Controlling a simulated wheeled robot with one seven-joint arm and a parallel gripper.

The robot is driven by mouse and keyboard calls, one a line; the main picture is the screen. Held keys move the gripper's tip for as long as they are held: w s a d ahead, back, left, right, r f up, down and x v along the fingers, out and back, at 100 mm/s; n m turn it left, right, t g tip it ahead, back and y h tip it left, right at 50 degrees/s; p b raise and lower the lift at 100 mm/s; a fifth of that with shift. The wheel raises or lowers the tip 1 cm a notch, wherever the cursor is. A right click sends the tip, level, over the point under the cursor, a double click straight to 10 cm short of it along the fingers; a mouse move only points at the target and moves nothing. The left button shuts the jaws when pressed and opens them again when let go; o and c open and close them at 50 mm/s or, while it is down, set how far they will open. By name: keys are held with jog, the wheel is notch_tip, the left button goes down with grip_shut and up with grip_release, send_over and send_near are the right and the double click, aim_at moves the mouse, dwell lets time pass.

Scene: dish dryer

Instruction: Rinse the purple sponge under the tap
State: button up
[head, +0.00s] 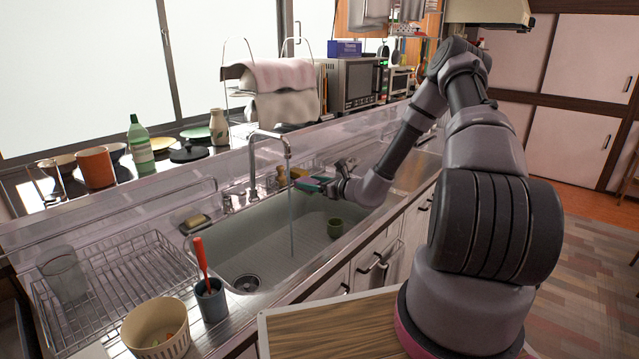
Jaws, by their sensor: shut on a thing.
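My gripper (329,184) is over the right part of the sink (262,237), above the basin rim, reaching in from the right. It is shut on a small flat block (309,185), which looks mostly teal at this size. I take it for the sponge, but I cannot make out a clear purple face. The tap (270,136) arches over the middle of the sink. A thin stream of water (291,215) falls from its spout into the basin. The block is to the right of the stream and apart from it.
A soap dish (196,221) sits on the left rim. A wire rack (112,285), a dark cup (210,300) with a red-handled utensil and a cream bowl (156,329) crowd the left. Wooden items (283,176) stand behind the tap.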

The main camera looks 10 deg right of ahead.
aim_at(298, 180)
jog(key=shift+w+a+f, duration=0.15)
jog(key=shift+w+a, duration=0.25)
jog(key=shift+a, duration=0.25)
jog(key=shift+w+a+f, duration=0.15)
jog(key=shift+w+a, duration=0.25)
jog(key=shift+a, duration=0.25)
jog(key=shift+w+a+f, duration=0.15)
jog(key=shift+w+a, duration=0.25)
jog(key=shift+a, duration=0.25)
jog(key=s+d, duration=0.4)
jog(key=d, duration=0.2)
jog(key=shift+d, duration=0.35)
jog(key=shift+s+d, duration=0.1)
jog(key=shift+s, duration=0.05)
dwell(0.5)
jog(key=s+d+r, duration=0.2)
jog(key=d+r, duration=0.2)
jog(key=shift+s, duration=0.3)
dwell(0.6)
